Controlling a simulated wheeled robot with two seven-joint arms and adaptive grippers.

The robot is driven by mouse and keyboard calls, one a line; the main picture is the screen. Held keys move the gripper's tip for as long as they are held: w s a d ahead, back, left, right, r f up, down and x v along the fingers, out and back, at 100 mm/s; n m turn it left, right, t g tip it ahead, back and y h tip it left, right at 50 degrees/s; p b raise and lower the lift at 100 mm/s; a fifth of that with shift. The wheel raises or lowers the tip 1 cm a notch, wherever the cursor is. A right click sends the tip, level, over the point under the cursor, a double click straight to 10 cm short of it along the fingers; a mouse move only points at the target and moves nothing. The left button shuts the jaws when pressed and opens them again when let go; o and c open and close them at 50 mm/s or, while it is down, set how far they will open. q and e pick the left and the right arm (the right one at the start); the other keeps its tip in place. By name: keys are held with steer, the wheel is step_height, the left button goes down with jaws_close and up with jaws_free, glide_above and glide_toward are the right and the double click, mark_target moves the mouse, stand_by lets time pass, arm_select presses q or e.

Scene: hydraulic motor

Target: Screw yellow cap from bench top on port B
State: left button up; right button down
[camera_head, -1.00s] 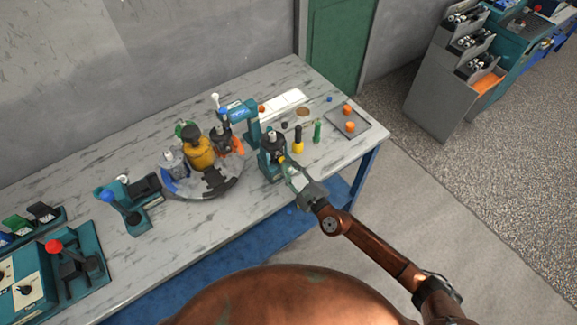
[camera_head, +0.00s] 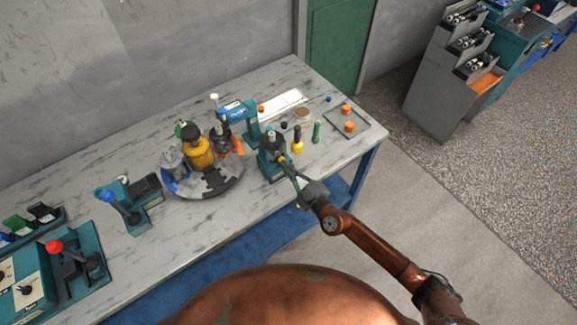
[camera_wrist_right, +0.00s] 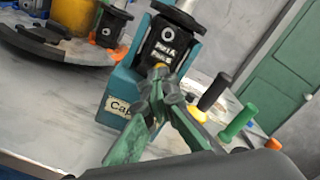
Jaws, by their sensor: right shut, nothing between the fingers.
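The dark motor block (camera_head: 271,144) stands upright in a teal holder (camera_head: 268,176) near the bench's front edge. In the right wrist view the block's face (camera_wrist_right: 165,48) carries lettering that seems to read Port A and Port B. A small yellow cap (camera_wrist_right: 160,66) shows low on that face, right at my fingertips; it is also a yellow spot in the head view (camera_head: 282,159). I cannot tell how far it is seated. My right gripper (camera_head: 288,170) is shut and empty, its tips touching or very near the cap. My left gripper is out of view.
A round turntable (camera_head: 229,181) with several motor parts stands left of the holder. Black-and-yellow (camera_head: 298,142) and green (camera_head: 317,131) upright tools stand to its right. A tray (camera_head: 362,120) with orange caps lies at the right end. The bench's front edge is just under my right arm.

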steer(key=shift+w+a+r, duration=0.1)
steer(key=shift+r, duration=0.1)
steer(key=shift+w+r+m+b, duration=0.1)
steer(key=shift+m+b, duration=0.8)
steer(key=shift+m, duration=2)
steer(key=m, duration=0.4)
steer(key=c, duration=2.7)
jaws_free()
